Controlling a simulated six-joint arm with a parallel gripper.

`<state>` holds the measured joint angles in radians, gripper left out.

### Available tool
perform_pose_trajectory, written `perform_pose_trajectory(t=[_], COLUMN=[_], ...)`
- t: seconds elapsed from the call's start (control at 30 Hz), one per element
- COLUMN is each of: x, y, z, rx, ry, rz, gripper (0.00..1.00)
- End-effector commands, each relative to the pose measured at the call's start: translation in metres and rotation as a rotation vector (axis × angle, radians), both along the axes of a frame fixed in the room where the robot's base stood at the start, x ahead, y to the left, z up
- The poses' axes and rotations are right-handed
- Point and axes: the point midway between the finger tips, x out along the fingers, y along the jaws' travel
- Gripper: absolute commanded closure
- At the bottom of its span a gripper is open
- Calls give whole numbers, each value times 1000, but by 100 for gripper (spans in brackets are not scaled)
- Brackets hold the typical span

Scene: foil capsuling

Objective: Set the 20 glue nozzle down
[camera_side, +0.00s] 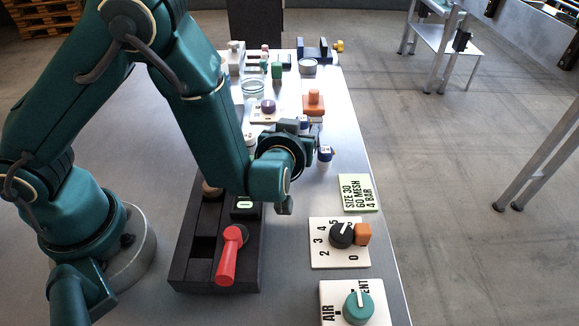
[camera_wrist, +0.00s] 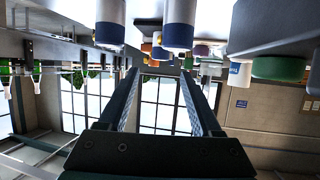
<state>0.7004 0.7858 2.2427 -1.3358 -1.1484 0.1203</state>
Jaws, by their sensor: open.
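My gripper (camera_wrist: 160,72) is open in the wrist view, its two long fingers apart with nothing between them. In the side view my wrist is over the middle of the bench, and the fingers cannot be made out clearly. I cannot pick out a nozzle marked 20 for certain. A dark block (camera_side: 187,272) with slots lies at the lower left of my wrist, with a dark piece (camera_side: 246,205) marked with pale characters on it. White bottles with blue bands (camera_wrist: 181,22) appear upside down along the top of the wrist view, beyond the fingers.
A red lever (camera_side: 229,262) stands on the block. A dial plate (camera_side: 322,256) with a black knob, a teal knob (camera_side: 358,307) and a green note (camera_side: 357,192) lie to the right. An orange-topped piece (camera_side: 313,102) and a glass dish (camera_side: 253,86) stand farther back.

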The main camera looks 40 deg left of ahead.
Motion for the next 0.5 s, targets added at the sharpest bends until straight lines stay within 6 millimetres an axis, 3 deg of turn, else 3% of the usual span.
perform_pose_trajectory(t=[0.3,0.5], x=[-25,-17], y=[-17,-30], z=[13,20], rx=[0,-136], ry=[0,29], rz=[-1,-52], gripper=[34,34])
